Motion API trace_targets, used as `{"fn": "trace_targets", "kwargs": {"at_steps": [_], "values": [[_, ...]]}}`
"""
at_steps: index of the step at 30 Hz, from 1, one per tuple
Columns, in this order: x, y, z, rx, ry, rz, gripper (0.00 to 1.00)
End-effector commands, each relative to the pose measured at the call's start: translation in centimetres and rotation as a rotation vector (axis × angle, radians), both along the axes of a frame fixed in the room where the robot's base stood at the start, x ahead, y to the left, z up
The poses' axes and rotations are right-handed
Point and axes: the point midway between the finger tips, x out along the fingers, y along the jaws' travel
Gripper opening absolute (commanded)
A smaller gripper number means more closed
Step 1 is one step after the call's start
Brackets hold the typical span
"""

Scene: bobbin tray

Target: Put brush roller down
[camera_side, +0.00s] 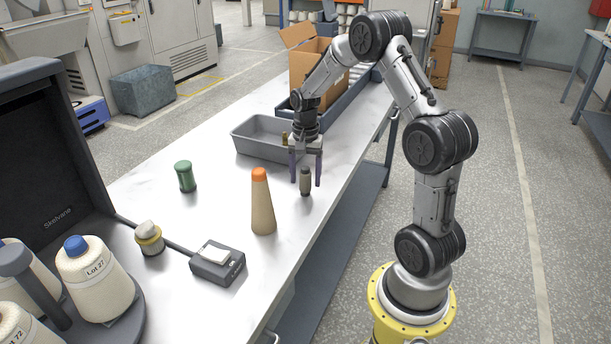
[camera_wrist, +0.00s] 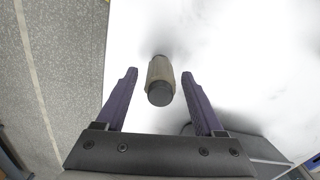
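A small grey-brown cylinder with a dark end, which I take to be the brush roller (camera_side: 305,184), stands upright on the white table. My gripper (camera_side: 306,176) is above and around it, pointing down, with one finger on each side. In the wrist view, the roller (camera_wrist: 160,78) lies between the fingertips of my gripper (camera_wrist: 159,73). A clear gap shows on both sides, so the fingers are open and not touching it. The roller's base is hard to see in the wrist view.
A grey tray (camera_side: 250,146) is just behind my gripper. An orange-topped cone (camera_side: 262,205) stands to the front left. A green bobbin (camera_side: 185,177), a yellow-and-white spool (camera_side: 149,238) and a small grey device (camera_side: 217,265) are further left. The table's right edge is close by.

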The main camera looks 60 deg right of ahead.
Motion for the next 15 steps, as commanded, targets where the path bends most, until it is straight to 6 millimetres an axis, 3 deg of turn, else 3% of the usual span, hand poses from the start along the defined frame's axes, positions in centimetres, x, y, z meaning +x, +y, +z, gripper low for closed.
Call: {"fn": "trace_targets", "kwargs": {"at_steps": [8,15], "values": [[0.0,0.0,0.6,-0.002,-0.002,0.0,0.7],[0.1,-0.1,4.8,-0.005,-0.006,0.0,0.7]]}}
